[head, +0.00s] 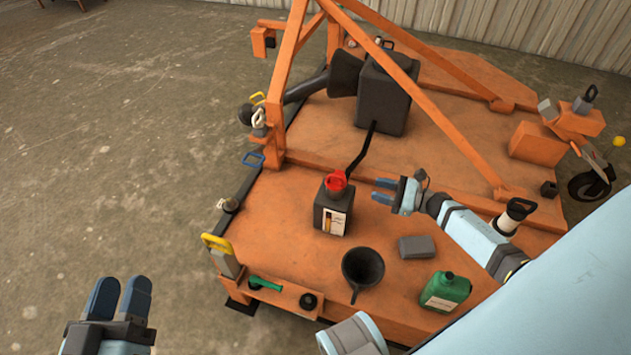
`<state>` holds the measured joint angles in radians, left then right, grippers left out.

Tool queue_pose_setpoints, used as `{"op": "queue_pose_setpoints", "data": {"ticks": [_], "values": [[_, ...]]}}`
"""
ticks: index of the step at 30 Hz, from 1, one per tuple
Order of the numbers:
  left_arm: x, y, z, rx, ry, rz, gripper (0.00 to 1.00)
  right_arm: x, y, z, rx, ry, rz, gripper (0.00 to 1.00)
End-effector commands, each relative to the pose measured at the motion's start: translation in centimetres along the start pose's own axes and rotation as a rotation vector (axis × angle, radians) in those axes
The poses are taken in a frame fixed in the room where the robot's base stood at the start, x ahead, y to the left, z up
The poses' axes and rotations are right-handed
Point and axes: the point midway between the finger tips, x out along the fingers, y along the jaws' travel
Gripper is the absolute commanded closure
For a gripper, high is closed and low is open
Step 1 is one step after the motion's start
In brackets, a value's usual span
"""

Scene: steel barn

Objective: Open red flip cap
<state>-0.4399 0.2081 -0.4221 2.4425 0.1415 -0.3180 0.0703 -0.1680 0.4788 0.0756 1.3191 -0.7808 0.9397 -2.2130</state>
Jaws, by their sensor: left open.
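The red flip cap (336,181) sits on top of a black box-shaped container (322,208) with a pale label, standing upright on the orange deck. I cannot tell whether the cap is raised or closed. My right gripper (376,191) is just right of the container, its two blue fingers pointing left with a gap between them. It is open, empty and apart from the cap. My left gripper (121,292) is open and empty at the lower left, over the concrete floor and well away from the container.
A black funnel (362,268), a grey block (417,247) and a green bottle (446,291) stand on the orange deck (285,225) in front. A black bent rod (361,149) rises behind the cap. A large dark tank (385,95) and orange frame bars stand farther back.

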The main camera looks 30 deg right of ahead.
Motion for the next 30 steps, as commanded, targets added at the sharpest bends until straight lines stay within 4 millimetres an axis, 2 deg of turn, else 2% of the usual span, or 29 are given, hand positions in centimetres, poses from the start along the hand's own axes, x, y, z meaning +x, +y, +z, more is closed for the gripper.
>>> {"op": "queue_pose_setpoints", "data": {"ticks": [5, 12, 18, 24, 30], "values": [[0.0, -0.1, 0.5, 0.0, -0.017, 0.001, 0.57, 2.5, 0.0, 0.1, 0.0, -0.004, 0.0, 0.64], [0.0, -0.3, 1.9, 0.0, -0.059, 0.004, 0.57, 7.8, 0.0, 0.1, 0.001, -0.005, -0.001, 0.64], [0.0, -0.4, 2.8, -0.002, -0.09, 0.008, 0.57, 11.3, 0.0, 0.1, 0.003, -0.004, -0.001, 0.64], [-0.1, -0.5, 3.3, -0.005, -0.112, 0.01, 0.57, 13.2, 0.0, 0.1, 0.004, -0.003, -0.001, 0.64], [-0.1, -0.5, 3.4, -0.005, -0.114, 0.01, 0.57, 13.5, 0.0, 0.2, 0.005, -0.001, -0.001, 0.64]]}}
